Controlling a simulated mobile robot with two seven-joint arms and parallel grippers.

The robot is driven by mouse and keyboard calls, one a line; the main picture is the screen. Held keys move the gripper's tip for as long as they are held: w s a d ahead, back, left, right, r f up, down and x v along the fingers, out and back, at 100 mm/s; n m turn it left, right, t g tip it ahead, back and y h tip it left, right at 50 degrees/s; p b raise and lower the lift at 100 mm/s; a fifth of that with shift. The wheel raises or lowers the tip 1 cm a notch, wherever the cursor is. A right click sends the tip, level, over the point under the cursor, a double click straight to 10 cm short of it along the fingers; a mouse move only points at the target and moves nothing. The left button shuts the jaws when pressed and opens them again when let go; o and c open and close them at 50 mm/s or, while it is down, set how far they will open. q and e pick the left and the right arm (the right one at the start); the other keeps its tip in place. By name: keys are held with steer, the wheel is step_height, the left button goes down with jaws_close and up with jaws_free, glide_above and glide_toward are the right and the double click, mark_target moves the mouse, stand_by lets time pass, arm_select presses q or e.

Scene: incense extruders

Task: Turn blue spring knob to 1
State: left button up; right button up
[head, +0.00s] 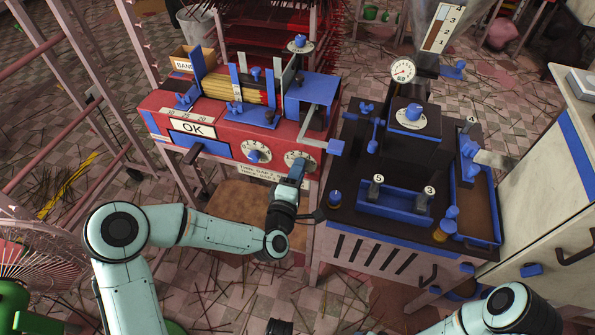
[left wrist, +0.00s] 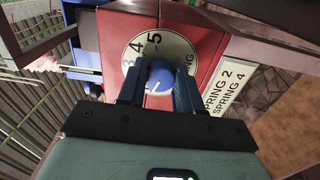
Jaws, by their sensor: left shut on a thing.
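The blue spring knob (left wrist: 160,75) sits on a round white dial (left wrist: 133,54) on the red machine's front. In the left wrist view the dial shows 3, 4, 5 and part of the word SPRING; its lower part is hidden. A small white mark on the knob points down and slightly left in that view; the number it faces is hidden. My left gripper (left wrist: 160,92) is shut on the knob, one finger on each side. In the head view this gripper (head: 295,172) covers much of the right dial (head: 298,158). My right gripper's fingers do not show clearly.
A second dial with a blue knob (head: 254,156) is just left of the held one. A label card (left wrist: 228,88) reads SPRING 2 and SPRING 4. A black machine with blue parts (head: 392,190) stands close on the right. Sticks litter the tiled floor.

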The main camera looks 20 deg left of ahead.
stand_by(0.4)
arm_select(q)
steer(key=o, duration=1)
steer(key=shift+o, duration=0.2)
steer(key=shift+s, duration=0.1)
steer(key=s+p, duration=1)
steer(key=s, duration=0.3)
steer(key=shift+a, duration=0.2)
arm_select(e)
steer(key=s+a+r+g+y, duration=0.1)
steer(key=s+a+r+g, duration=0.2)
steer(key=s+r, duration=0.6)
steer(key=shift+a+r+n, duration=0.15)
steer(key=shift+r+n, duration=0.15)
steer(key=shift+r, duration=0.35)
arm_select(q)
steer(key=shift+s, duration=0.1)
